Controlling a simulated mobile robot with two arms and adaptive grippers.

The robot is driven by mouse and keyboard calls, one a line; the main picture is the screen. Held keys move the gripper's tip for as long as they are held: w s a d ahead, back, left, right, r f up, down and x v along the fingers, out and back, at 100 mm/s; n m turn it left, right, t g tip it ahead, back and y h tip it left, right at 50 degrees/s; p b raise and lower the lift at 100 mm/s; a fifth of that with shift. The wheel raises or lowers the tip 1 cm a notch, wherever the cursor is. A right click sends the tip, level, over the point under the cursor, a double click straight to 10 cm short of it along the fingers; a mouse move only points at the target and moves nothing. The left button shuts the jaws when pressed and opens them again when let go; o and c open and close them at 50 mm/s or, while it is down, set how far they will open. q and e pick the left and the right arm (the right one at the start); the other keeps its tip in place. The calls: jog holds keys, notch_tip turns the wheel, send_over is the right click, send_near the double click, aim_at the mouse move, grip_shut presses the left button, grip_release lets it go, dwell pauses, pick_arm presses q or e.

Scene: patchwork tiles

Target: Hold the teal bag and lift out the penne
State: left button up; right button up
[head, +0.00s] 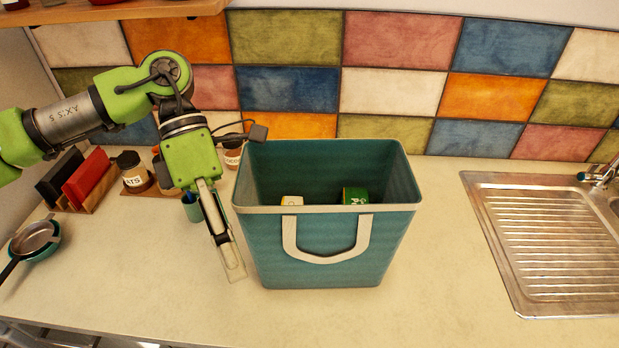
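The teal bag (320,250) stands upright and open on the counter in the middle of the head view, with a pale rim and a pale handle on its front. Inside, the tops of a green package (355,196) and a white and yellow package (291,201) show. I cannot tell which one is the penne, as the front wall hides most of both. My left gripper (230,258) points down just left of the bag, close to its left side. I see it nearly edge-on, so its opening and any contact are unclear. My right gripper is not in view.
A steel sink with a ribbed drainboard (543,240) is at the right. Jars (133,172), a rack with red and black boards (86,178) and a pan (35,238) stand at the left. A shelf (120,10) hangs above. The counter right of the bag is clear.

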aim_at(309, 246)
pick_arm(q)
jog(key=w+d+r+m+t+y, duration=0.1)
jog(key=w+d+r+t, duration=0.1)
jog(key=d, duration=0.1)
jog(key=w+d+r+m+t+y, duration=0.2)
jog(key=w+d+t, duration=0.1)
jog(key=d, duration=0.1)
jog(key=w+d+r+m+t+y, duration=0.1)
jog(key=w+d+r+t, duration=0.1)
jog(key=w+d, duration=0.1)
jog(key=shift+w+d+t, duration=0.2)
jog(key=shift+w+t, duration=0.05)
jog(key=shift+t, duration=0.15)
jog(key=f, duration=1.1)
jog(key=shift+w+f, duration=0.35)
jog(key=shift+f, duration=0.05)
jog(key=shift+a, duration=0.1)
grip_shut()
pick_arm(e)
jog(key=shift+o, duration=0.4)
